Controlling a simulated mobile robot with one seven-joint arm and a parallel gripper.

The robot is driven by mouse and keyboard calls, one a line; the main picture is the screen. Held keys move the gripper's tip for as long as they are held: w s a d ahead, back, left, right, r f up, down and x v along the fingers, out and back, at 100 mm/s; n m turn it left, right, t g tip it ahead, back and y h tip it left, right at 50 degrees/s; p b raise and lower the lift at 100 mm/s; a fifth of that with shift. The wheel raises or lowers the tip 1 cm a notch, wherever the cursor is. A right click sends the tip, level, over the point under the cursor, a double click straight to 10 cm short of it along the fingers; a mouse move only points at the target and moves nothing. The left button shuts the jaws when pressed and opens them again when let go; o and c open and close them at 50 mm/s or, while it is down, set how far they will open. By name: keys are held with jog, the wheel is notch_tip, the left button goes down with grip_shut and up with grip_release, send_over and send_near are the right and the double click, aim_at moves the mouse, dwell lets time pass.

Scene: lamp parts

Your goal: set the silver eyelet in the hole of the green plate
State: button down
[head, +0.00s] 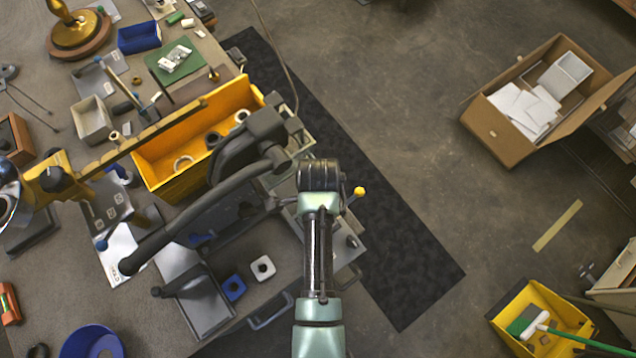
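On the workbench at upper left lies a green plate (188,48). A small silvery-white object rests on it and covers part of it; its shape is too small to make out, and I cannot see a hole in the plate. I cannot single out the silver eyelet. Several small ring-like parts lie in the yellow bin (158,188), one of them a pale ring (183,162). A pale green and chrome arm-like link, probably mine, rises from the bottom centre to a dark block. No gripper fingers show.
A blue square piece (233,288) and a white square piece (262,267) lie near the bench's front. A brass lamp base (75,30) stands at upper left; a blue bowl (92,342) sits at lower left. An open cardboard box (495,135) stands on the floor.

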jog(key=shift+f, duration=0.1)
dwell(0.3)
jog(key=shift+c, duration=2)
grip_release()
notch_tip(320, 180, up, 13)
